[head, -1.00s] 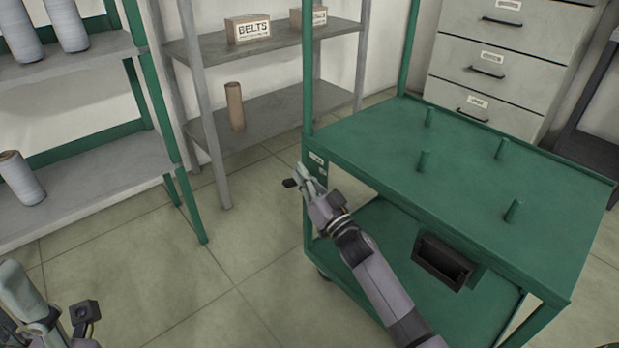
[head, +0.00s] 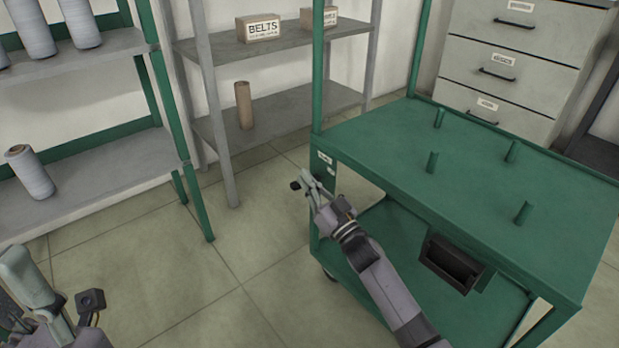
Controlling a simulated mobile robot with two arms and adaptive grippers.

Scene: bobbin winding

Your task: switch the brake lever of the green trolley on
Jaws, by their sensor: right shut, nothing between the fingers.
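The green trolley (head: 377,132) stands at the right, with a top deck, a lower deck and upright posts. Small pale plates (head: 324,157) sit on its left end near the corner post. My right gripper (head: 309,180) is shut and empty, just in front of and slightly below these plates. I cannot tell whether it touches the trolley. I cannot make out the brake lever clearly; my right gripper covers part of that end. My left gripper (head: 28,278) is at the lower left, away from the trolley, and its fingertips are not clear.
Several green pegs (head: 432,162) stand on the trolley's deck, and a dark bin (head: 452,262) hangs at its front. A grey shelf (head: 283,112) with a BELTS box (head: 262,28) is behind. A green-framed rack (head: 100,165) holds spools at left. Floor between is clear.

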